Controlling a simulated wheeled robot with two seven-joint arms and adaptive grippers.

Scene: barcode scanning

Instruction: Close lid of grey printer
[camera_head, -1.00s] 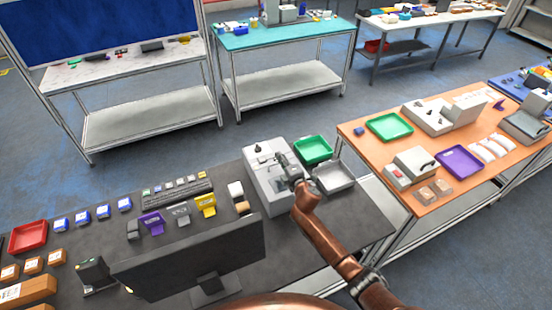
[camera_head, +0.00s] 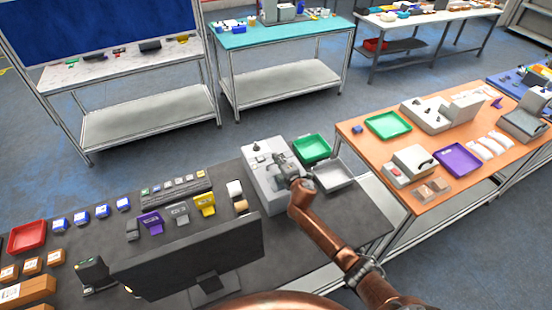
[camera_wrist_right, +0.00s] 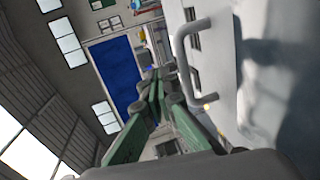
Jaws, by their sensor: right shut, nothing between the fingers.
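The grey printer (camera_head: 258,160) stands on the dark table, right of the keyboard and monitor. My right gripper (camera_head: 282,166) is over the printer's right part, and the arm hides some of it. In the right wrist view, the green fingers (camera_wrist_right: 160,82) are shut and empty. A pale panel (camera_wrist_right: 225,60) with a grey bar handle (camera_wrist_right: 185,50) stands just right of them. The fingertips are close to the handle, but I cannot tell whether they touch. The head view is too small to show how far the lid is open. My left gripper is not in view.
A green tray (camera_head: 312,148) and a grey tray (camera_head: 333,175) lie right of the printer. A black monitor (camera_head: 190,255) stands in front. Dark table to the right is clear.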

